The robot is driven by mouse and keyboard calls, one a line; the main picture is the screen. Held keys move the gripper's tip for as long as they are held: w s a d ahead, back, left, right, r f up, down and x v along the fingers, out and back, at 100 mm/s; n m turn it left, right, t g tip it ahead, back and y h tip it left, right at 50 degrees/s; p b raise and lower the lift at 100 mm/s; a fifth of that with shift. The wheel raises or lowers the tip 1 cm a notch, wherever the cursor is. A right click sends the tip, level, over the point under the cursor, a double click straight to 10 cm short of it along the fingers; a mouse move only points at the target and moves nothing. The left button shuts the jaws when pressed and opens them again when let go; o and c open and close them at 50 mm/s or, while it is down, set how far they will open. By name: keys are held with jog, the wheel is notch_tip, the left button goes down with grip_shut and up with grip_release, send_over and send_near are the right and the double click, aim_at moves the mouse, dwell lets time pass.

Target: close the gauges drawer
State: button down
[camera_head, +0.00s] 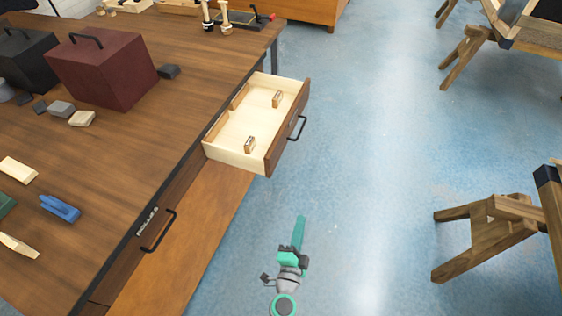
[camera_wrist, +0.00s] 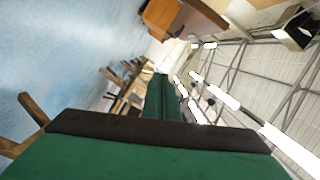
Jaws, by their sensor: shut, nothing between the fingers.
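An open drawer (camera_head: 232,152) sticks out from the front of the wooden workbench in the head view. It has a pale inside, a brown front and a dark bar handle (camera_head: 296,128). Two small wooden pieces (camera_head: 277,98) (camera_head: 250,144) lie inside it. I see no readable label on it. My gripper (camera_head: 301,220) is over the blue floor, in front of and apart from the drawer, with its teal fingers shut and empty. In the wrist view the shut green fingers (camera_wrist: 162,95) point across the room, and the drawer does not show.
A shut drawer with a dark handle (camera_head: 160,232) and a small label is nearer on the bench (camera_head: 120,150). A maroon box (camera_head: 103,72) and several small blocks stand on top. Wooden trestles (camera_head: 490,225) stand at the right. The floor (camera_head: 370,170) between is clear.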

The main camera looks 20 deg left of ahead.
jog(key=w+a+r+m+y, duration=0.1)
jog(key=w+a, duration=0.5)
jog(key=w, duration=0.4)
jog(key=w+a+r+m+y, duration=0.1)
jog(key=w+a+m, duration=0.1)
jog(key=w+a, duration=0.5)
jog(key=shift+x, duration=1.85)
jog(key=shift+d+r, duration=0.1)
jog(key=shift+r, duration=0.05)
jog(key=shift+w, duration=0.15)
